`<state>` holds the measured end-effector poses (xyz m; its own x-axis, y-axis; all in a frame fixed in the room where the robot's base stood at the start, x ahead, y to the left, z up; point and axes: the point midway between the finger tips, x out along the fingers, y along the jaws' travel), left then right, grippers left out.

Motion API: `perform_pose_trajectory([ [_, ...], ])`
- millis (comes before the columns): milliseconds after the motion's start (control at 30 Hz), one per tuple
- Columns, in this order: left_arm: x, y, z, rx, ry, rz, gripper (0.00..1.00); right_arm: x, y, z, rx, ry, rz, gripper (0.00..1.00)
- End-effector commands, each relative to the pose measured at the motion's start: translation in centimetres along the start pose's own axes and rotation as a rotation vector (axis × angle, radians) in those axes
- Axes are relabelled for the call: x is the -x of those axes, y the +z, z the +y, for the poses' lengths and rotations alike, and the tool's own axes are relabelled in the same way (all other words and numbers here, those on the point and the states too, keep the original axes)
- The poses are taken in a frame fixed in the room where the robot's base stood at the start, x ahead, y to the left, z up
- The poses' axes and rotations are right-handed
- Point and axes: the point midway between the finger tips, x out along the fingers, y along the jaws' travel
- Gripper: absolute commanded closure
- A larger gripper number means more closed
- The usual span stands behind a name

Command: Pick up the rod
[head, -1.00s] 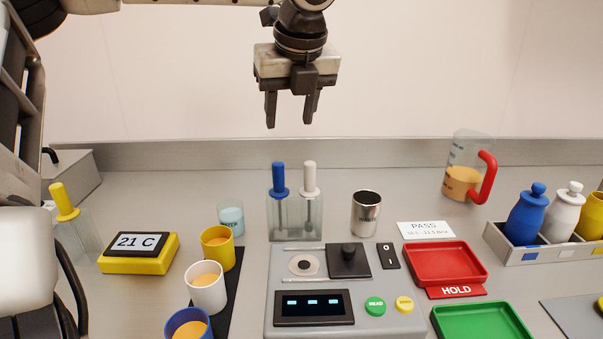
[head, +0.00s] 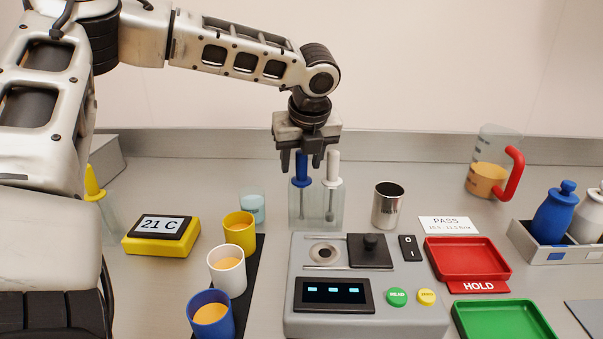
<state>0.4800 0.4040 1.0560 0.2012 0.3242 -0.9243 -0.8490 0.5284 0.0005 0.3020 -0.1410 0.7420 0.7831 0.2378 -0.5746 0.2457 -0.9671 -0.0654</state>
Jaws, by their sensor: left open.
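A rod with a blue handle (head: 301,172) and a rod with a white handle (head: 333,170) stand upright in a clear holder (head: 316,208) at the back of the table. A third, yellow-handled rod (head: 94,184) stands at the far left, partly hidden by my arm. My left gripper (head: 301,168) points down, open, with its fingers on either side of the blue handle's top in the picture. I cannot tell if they touch it. The right finger is close to the white handle. My right gripper is out of view.
A grey device (head: 362,318) stands in front of the holder. A steel cup (head: 388,207) is to its right. Yellow (head: 240,232), white (head: 227,272) and blue (head: 211,317) cups line the left. Red (head: 467,259) and green (head: 500,320) trays lie right.

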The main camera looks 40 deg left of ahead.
Motion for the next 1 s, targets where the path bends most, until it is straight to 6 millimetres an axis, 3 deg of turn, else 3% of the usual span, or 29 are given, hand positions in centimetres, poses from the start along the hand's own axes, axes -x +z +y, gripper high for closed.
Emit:
perform_pose_trajectory([
  [233, -0.5, 0.0, 0.0, 0.000, -0.001, 0.000, 0.54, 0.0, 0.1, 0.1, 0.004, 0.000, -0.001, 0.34],
  [400, -0.5, 0.0, 0.0, 0.000, -0.001, 0.000, 0.96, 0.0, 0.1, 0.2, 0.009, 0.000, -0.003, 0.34],
  [767, -0.3, 0.1, 0.0, 0.000, -0.001, -0.001, 0.96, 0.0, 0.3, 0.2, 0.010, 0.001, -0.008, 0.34],
  [1000, 1.7, 0.9, -0.1, 0.001, -0.004, -0.003, 0.96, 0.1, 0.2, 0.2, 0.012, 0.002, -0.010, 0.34],
])
